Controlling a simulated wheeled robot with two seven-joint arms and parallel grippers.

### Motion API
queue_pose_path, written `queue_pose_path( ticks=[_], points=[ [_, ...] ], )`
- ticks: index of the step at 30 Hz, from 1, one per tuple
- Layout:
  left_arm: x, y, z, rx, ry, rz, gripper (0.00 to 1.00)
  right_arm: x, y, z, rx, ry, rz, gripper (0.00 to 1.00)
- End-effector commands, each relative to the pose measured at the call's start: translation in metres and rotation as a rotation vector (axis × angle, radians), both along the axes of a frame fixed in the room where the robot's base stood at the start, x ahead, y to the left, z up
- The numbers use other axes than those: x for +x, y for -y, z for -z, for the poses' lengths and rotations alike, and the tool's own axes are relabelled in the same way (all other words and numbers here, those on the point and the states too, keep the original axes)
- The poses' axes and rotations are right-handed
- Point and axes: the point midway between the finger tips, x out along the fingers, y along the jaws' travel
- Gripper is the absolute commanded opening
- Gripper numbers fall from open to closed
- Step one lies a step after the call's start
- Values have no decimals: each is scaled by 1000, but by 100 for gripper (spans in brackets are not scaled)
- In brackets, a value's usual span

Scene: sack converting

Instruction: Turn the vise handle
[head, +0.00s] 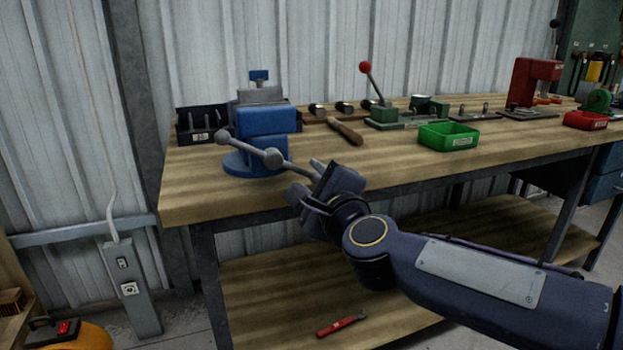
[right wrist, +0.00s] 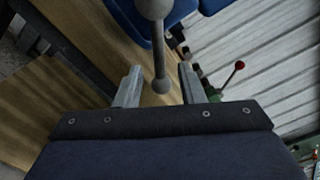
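The blue vise (head: 262,125) stands at the left end of the wooden workbench. Its grey vise handle (head: 247,148) is a bar that slants down to the right across the front of the vise, with a ball at its upper left end. My right gripper (head: 305,182) is at the lower right end of the bar and partly hides it. In the right wrist view, the handle's end ball (right wrist: 161,87) lies between the two spread fingers, with a gap on each side. My right gripper is open there. My left gripper is in neither view.
The workbench (head: 195,190) has its front edge just beside my right gripper. A hammer (head: 345,131), a green bin (head: 449,135) and a lever tool with a red knob (head: 366,67) are to the right of the vise. A black rack (head: 190,125) stands behind it on the left.

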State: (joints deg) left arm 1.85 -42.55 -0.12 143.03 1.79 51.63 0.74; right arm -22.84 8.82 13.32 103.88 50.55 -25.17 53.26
Motion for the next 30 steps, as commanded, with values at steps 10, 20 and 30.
queue_pose_path(
  ticks=[10,20,30],
  points=[
    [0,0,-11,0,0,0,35,-55,18,-2,0,1,0,35],
    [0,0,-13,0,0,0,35,-68,22,0,0,0,0,35],
    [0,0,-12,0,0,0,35,-84,43,14,-223,37,-74,35]
  ],
)
